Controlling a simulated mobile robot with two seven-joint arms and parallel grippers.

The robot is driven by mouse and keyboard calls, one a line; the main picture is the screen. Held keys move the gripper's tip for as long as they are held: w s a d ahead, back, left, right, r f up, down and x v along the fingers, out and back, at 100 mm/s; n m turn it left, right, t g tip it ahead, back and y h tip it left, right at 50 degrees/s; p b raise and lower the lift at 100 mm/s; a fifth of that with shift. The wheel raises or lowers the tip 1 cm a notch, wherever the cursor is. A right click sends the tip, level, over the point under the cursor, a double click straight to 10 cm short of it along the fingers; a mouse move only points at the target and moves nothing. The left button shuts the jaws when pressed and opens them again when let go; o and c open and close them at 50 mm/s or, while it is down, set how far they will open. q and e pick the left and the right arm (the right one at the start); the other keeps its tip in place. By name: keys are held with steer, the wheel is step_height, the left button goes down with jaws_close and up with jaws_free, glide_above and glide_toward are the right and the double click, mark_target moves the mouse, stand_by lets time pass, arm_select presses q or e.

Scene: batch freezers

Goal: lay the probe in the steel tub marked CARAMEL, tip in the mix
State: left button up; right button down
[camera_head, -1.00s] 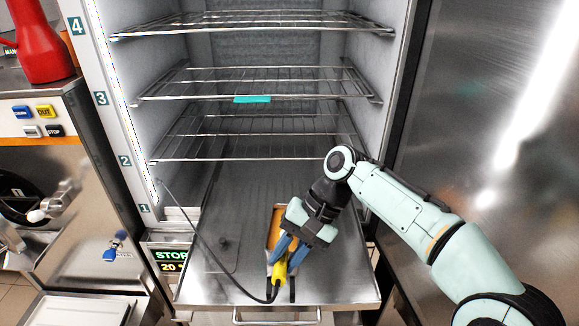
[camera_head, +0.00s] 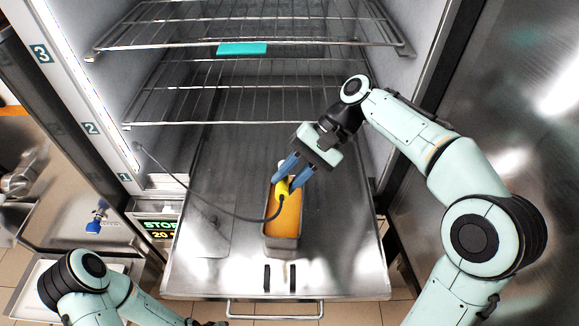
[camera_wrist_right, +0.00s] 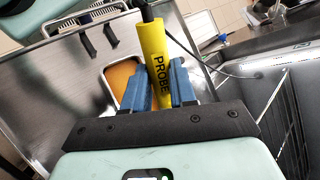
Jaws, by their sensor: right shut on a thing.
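My right gripper (camera_head: 293,178) is shut on the yellow probe (camera_head: 282,188), over the far half of a narrow steel tub (camera_head: 281,243) of orange mix (camera_head: 284,217). In the right wrist view the probe handle (camera_wrist_right: 154,55) reads PROBE and sits between the blue fingers (camera_wrist_right: 160,92). Its cable leaves the handle's near end and runs to the cabinet's left wall. The probe's tip is hidden, so I cannot tell whether it touches the mix. No CARAMEL marking is readable.
The tub stands on a steel surface (camera_head: 340,262) at the cabinet's bottom, with bare room on both sides. Wire shelves (camera_head: 250,122) hang above, one with a teal strip (camera_head: 241,48). A steel door (camera_head: 525,100) stands at the right. Two dark slots lie in front of the tub.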

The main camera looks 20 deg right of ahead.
arm_select(q)
steer(key=s+f+b, duration=0.3)
steer(key=s+f, duration=0.2)
steer(key=shift+g+b, duration=0.3)
steer(key=shift+g, duration=0.1)
arm_select(e)
steer(key=shift+w+f, duration=0.1)
steer(key=shift+f, duration=6.1)
arm_select(q)
steer(key=shift+w+r, duration=0.1)
arm_select(e)
steer(key=c, duration=0.8)
jaws_free()
steer(key=shift+d, duration=0.1)
arm_select(q)
steer(key=shift+t, duration=0.3)
steer(key=w+r+p, duration=0.2)
steer(key=w+r, duration=0.1)
steer(key=shift+w+r+p, duration=0.25)
steer(key=shift+r+p, duration=0.05)
steer(key=shift+p, duration=0.05)
arm_select(e)
steer(key=v, duration=1.3)
steer(key=shift+w+r, duration=0.1)
steer(key=shift+r, duration=0.2)
